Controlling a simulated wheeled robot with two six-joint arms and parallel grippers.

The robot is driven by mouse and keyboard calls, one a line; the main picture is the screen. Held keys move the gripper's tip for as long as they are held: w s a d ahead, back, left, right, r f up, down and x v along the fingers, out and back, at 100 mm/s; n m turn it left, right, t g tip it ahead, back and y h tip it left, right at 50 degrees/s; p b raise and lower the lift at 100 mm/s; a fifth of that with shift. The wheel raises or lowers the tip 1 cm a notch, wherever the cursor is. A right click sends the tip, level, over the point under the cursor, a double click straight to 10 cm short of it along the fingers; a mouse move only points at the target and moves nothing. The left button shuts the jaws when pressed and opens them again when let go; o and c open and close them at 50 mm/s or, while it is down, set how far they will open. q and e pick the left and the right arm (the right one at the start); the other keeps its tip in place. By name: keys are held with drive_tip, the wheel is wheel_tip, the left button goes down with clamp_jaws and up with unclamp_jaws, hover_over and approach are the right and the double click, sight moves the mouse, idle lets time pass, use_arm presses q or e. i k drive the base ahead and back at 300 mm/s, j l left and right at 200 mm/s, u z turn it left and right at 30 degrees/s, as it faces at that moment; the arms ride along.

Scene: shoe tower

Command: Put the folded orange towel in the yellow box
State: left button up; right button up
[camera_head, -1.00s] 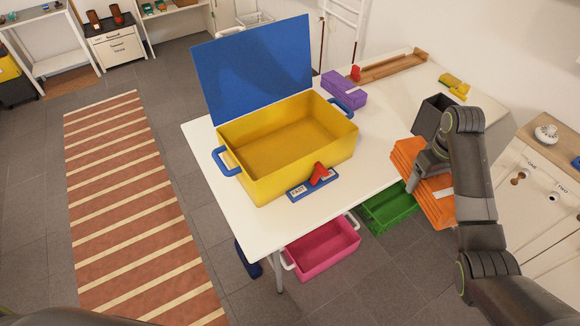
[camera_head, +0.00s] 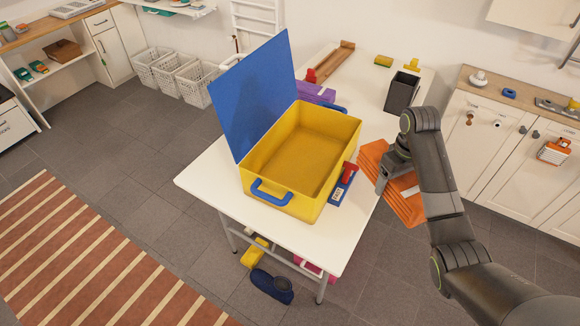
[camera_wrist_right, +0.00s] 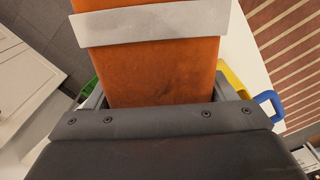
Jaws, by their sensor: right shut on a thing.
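The folded orange towel (camera_head: 405,197), with a pale band around it, is held in the air by my right gripper (camera_head: 386,178), just off the right edge of the white table. In the right wrist view the towel (camera_wrist_right: 160,62) sits between the fingers of my right gripper (camera_wrist_right: 165,98), which is shut on it. The yellow box (camera_head: 262,190) stands on the table to the left of the towel, with its blue lid raised and its inside empty. A corner of the box and its blue handle show in the right wrist view. My left gripper is not in view.
A blue and red item (camera_head: 343,186) lies against the box's right side. A purple block (camera_head: 318,93) is behind the box, and a dark open bin (camera_head: 402,92) stands at the table's back right. The white table (camera_head: 205,178) has free room in front.

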sight(303, 169)
drive_tip(key=i+j+z, duration=0.15)
drive_tip(key=j, duration=0.3)
drive_tip(key=i+j+z, duration=0.1)
drive_tip(key=j, duration=0.4)
drive_tip(key=i+j+z, duration=0.15)
drive_tip(key=j, duration=0.35)
drive_tip(key=j+z, duration=0.1)
drive_tip(key=j, duration=0.4)
drive_tip(key=i+j+z, duration=0.45)
drive_tip(key=i+j, duration=0.45)
